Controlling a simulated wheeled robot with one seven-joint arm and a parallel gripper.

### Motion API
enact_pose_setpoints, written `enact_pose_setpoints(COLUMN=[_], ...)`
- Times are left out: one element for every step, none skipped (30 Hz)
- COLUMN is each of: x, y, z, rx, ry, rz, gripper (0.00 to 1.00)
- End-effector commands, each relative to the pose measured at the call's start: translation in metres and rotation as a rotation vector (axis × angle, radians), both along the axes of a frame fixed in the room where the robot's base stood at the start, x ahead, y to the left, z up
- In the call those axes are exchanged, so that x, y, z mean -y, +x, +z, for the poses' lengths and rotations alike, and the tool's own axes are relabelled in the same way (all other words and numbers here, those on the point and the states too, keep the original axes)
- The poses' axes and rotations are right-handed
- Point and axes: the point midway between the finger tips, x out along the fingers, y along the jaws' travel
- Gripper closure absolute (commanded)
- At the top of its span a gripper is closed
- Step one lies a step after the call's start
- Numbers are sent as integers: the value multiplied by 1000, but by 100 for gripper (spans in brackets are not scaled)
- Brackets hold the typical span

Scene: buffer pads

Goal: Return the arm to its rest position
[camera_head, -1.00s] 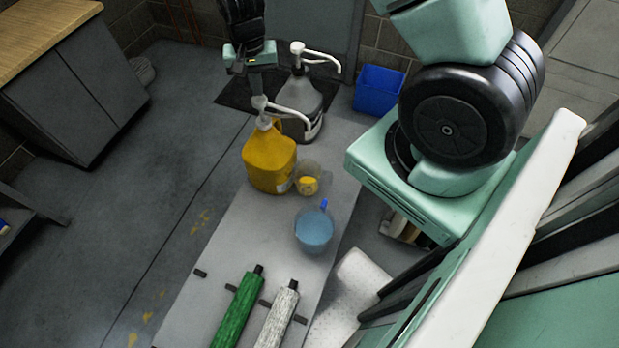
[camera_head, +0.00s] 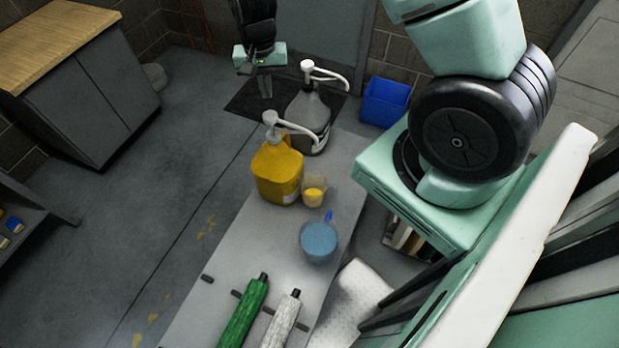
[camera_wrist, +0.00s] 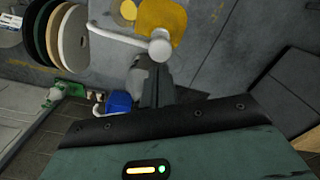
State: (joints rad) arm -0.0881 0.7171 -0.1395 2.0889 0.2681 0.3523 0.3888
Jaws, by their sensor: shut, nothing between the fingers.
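My gripper (camera_head: 266,92) is shut and empty. In the head view it hangs at the top, behind the yellow pump jug (camera_head: 277,172) and left of the grey pump jug (camera_head: 308,118), with its fingers pointing down. In the wrist view its dark fingers (camera_wrist: 157,82) are together. The yellow jug (camera_wrist: 163,18) and its white pump head show beyond them. My arm's links between the gripper and the shoulder are mostly out of the head view.
The grey bench (camera_head: 222,262) carries a measuring cup (camera_head: 313,190), a blue-liquid jug (camera_head: 319,242), a green roll (camera_head: 243,315) and a white roll (camera_head: 282,322). A blue bin (camera_head: 385,101) stands behind. A wood-topped cabinet (camera_head: 85,95) is at left. Round pads (camera_wrist: 62,38) show in the wrist view.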

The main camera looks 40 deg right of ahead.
Motion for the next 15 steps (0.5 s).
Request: enact_pose_setpoints(x=[0,0,0,0,0,0,0,-1,-4,-9,-15,-27,-38,-50,-69], y=[0,0,0,0,0,0,0,0,-1,-2,-3,-6,-11,-16,-25], z=[0,0,0,-1,-1,-1,-1,-1,0,1,1,4,6,9,14], rx=[0,0,0,0,0,0,0,0,1,2,4,6,8,10,12], ry=[0,0,0,0,0,0,0,1,4,10,16,28,40,52,70], rz=[0,0,0,0,0,0,1,3,12,24,43,79,114,155,222], gripper=[100,100,100,100,100,100,100,100,100,100,100,100,100,100,100])
